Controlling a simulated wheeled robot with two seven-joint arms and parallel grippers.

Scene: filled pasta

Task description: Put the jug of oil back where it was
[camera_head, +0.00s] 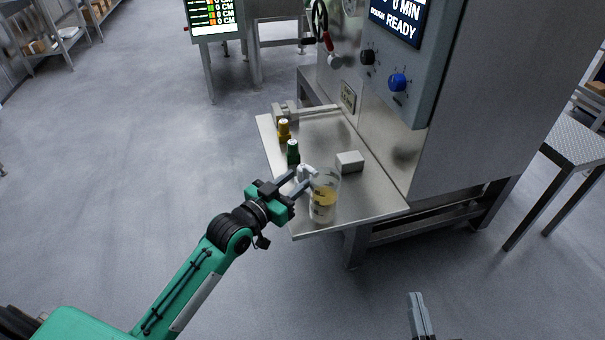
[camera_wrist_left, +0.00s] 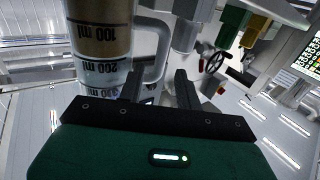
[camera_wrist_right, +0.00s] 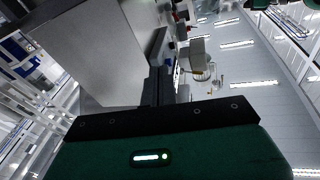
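The clear jug (camera_head: 323,205) with yellow oil stands upright near the front corner of the steel shelf (camera_head: 375,208). Its measuring marks and handle also show close up in the left wrist view (camera_wrist_left: 103,45). My left gripper (camera_head: 303,179) is at the jug's handle side. Its fingers (camera_wrist_left: 158,84) are apart, with the handle in front of or between them; I cannot tell whether they touch it. My right gripper (camera_head: 419,300) is low at the bottom of the head view, away from the shelf, its fingers together and empty.
The machine (camera_head: 400,110) with knobs and a screen rises behind the shelf. A table (camera_head: 575,145) is at right.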

